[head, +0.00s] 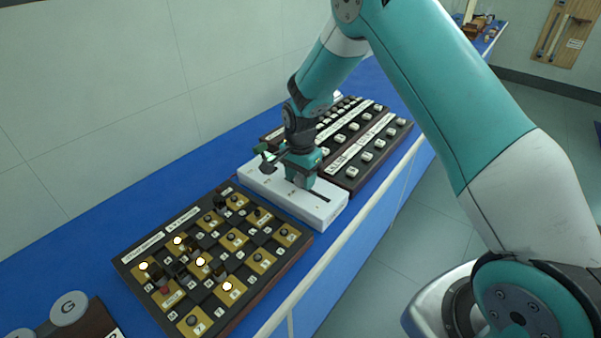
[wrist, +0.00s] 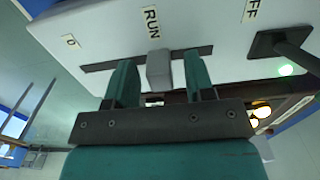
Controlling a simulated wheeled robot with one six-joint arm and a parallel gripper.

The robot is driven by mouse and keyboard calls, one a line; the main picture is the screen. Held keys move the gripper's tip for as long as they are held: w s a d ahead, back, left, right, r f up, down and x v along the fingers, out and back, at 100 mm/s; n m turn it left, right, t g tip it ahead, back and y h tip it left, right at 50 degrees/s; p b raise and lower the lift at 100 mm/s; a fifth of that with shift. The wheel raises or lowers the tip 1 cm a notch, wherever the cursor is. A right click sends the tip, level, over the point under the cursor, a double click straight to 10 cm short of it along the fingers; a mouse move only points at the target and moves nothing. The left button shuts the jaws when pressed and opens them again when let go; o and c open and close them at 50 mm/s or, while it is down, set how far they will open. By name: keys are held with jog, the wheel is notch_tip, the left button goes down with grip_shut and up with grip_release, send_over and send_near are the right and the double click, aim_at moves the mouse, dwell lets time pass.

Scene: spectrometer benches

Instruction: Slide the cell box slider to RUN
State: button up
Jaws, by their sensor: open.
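The white cell box (head: 325,208) stands on the blue bench, and its top face fills much of the wrist view (wrist: 110,35). A dark slot (wrist: 98,68) runs along it. The grey slider knob (wrist: 159,68) sits near the slot's middle, in line with the RUN label (wrist: 152,22). My gripper (wrist: 160,85) is open, with one teal finger on each side of the knob; small gaps show beside it. In the head view my gripper (head: 300,180) is down at the box and hides the knob.
A black lever (wrist: 280,45) beside a lit green lamp (wrist: 286,70) stands near a partly cut-off label (wrist: 251,10). A dark panel with gold squares and lit lamps (head: 215,255) lies in front of the box. Dark button panels (head: 375,150) lie behind it.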

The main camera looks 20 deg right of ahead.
aim_at(300, 175)
notch_tip(300, 175, up, 18)
jog(key=b, duration=0.2)
jog(key=shift+f+b, duration=0.25)
jog(key=shift+b, duration=0.05)
jog(key=s+a+r+n+y, duration=0.1)
jog(key=s+a+n, duration=0.2)
jog(key=s+n, duration=0.3)
jog(key=s+a+r+n+y, duration=0.1)
jog(key=s+a+n, duration=0.3)
jog(key=s, duration=1.1)
jog(key=s+a+r+n+y, duration=0.2)
jog(key=s+a+r+n, duration=0.1)
jog(key=s+n, duration=0.6)
jog(key=shift+s+a+n, duration=0.4)
jog(key=shift+s+a, duration=0.2)
jog(key=shift+s, duration=0.05)
